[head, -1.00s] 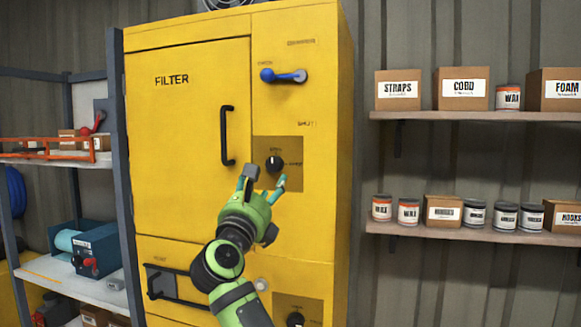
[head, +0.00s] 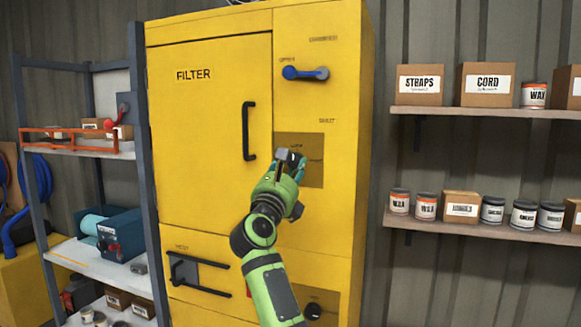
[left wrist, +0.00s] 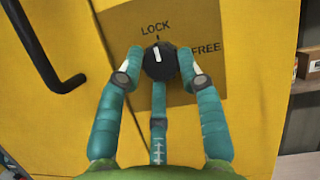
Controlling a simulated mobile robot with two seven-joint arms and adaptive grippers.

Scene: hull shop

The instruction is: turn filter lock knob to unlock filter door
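The yellow filter cabinet has a door marked FILTER (head: 205,150), which looks closed, with a black bar handle (head: 249,131). The round black lock knob (left wrist: 160,63) sits on a darker plate with LOCK above it and FREE to its right. Its white mark points up, roughly at LOCK. My left gripper (head: 285,158) is at this plate and hides the knob in the head view. In the left wrist view its teal fingers (left wrist: 160,60) close around the knob, one tip on each side and a third finger below. My right gripper is not in view.
A blue lever (head: 304,73) is above the plate, near OPEN. A second black knob (head: 313,311) and a lower handle (head: 200,288) are below. Shelves with boxes and cans stand right (head: 500,112) and left (head: 100,262).

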